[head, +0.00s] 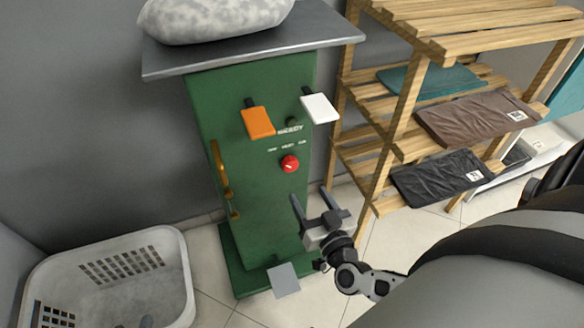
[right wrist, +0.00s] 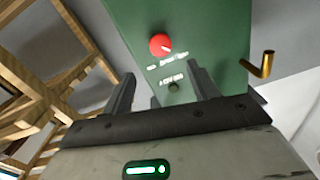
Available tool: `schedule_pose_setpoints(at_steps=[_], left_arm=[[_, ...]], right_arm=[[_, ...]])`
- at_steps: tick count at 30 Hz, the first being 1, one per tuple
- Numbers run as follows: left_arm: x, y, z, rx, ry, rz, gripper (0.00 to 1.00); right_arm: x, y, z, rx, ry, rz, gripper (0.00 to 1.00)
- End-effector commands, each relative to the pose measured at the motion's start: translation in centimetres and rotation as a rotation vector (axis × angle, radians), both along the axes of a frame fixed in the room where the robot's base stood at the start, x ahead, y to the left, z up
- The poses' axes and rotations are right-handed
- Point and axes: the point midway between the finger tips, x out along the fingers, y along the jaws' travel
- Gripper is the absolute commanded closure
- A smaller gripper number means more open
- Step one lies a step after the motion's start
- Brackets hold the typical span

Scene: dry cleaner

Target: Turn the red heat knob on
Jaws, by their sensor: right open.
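The red heat knob (head: 290,164) is on the front of a green machine cabinet (head: 255,205), below a row of small white lettering. It also shows in the right wrist view (right wrist: 160,44), beyond and above the fingers, with a light pointer mark on its face. My right gripper (head: 315,202) is open and empty in front of the cabinet, below the knob and apart from it. In the right wrist view its two fingers (right wrist: 157,88) stand wide apart with nothing between them. My left gripper is not in view.
An orange paddle (head: 258,121) and a white paddle (head: 319,108) stick out above the knob. A brass handle (head: 221,168) is on the cabinet's left side. A wooden shelf (head: 405,95) with folded garments stands to the right. A white basket (head: 165,245) is at lower left.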

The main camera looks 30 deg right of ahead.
Motion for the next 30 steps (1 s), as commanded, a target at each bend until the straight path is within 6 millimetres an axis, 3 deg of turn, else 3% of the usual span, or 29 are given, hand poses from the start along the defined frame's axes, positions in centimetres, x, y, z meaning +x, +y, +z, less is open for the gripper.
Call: schedule_pose_setpoints(at_steps=[6, 13, 19, 28, 30], left_arm=[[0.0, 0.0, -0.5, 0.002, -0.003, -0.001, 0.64], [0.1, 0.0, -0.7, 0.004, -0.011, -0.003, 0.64], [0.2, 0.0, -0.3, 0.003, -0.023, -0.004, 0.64], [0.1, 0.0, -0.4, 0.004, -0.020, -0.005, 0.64], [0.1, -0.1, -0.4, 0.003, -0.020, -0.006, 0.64]], right_arm=[[5.0, -0.9, 0.0, -0.002, -0.005, 0.001, 0.41], [8.8, -1.6, -0.1, -0.001, -0.002, 0.002, 0.41], [10.1, -1.8, -0.1, 0.000, 0.001, 0.002, 0.41], [10.3, -1.8, 0.0, 0.000, 0.001, 0.002, 0.41], [10.3, -1.8, 0.0, 0.000, 0.001, 0.002, 0.60]])
